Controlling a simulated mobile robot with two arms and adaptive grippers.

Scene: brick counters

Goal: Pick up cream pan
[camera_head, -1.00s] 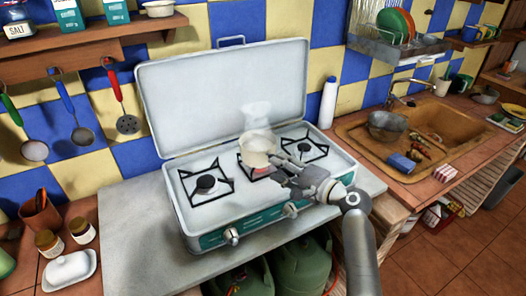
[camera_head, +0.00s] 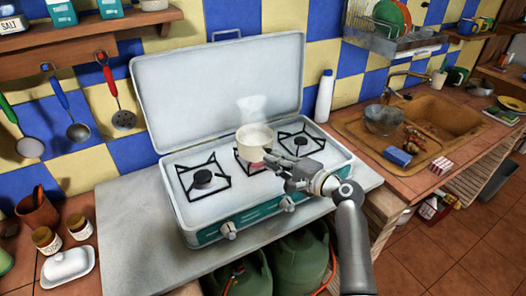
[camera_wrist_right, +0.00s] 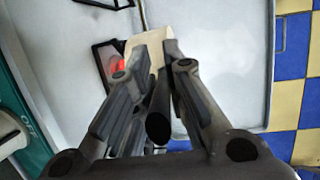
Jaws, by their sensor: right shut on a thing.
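The cream pan (camera_head: 254,138) is over the middle burner of the camping stove, with pale steam above it. I cannot tell whether it touches the burner grate. My right gripper (camera_head: 275,162) is at the pan's near right side, shut on its handle. In the right wrist view, the dark handle (camera_wrist_right: 160,112) lies between the fingers of the gripper (camera_wrist_right: 150,85), and part of the cream pan body (camera_wrist_right: 151,42) shows beyond them. The fingers hide part of the pan there. My left gripper is not in view.
The open stove (camera_head: 205,222) has its lid (camera_head: 215,95) raised behind the pan. Free burners lie left (camera_head: 202,180) and right (camera_head: 298,144). A red glow shows below the pan. A white bottle (camera_head: 325,96) stands right of the lid. Bare grey counter (camera_head: 135,235) lies to the left.

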